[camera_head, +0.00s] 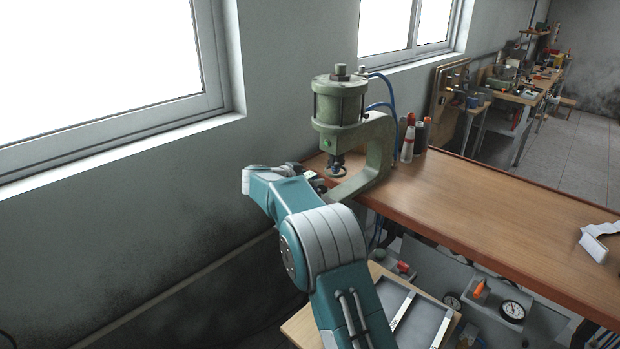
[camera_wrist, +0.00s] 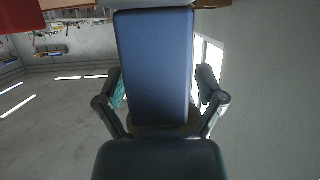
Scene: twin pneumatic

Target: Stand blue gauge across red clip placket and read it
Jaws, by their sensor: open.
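My gripper (camera_wrist: 159,74) is open in the wrist view, with its two fingers spread far apart. A plain blue panel (camera_wrist: 155,55) fills the space between and beyond them; I cannot tell whether it is part of my own body. In the head view my teal arm is folded and its end is mostly hidden near the press. I cannot make out a blue gauge or a red clip placket for certain. A folded white strip (camera_head: 597,243) lies at the bench's right edge. A round dial (camera_head: 513,311) shows below the bench.
A green pneumatic press (camera_head: 340,112) with blue hoses stands on the wooden bench (camera_head: 480,196). Bottles (camera_head: 408,140) stand behind it. A lower board (camera_head: 300,325) holds a grey tray (camera_head: 424,318) with pale strips. The bench's middle is clear. Windows and a wall lie left.

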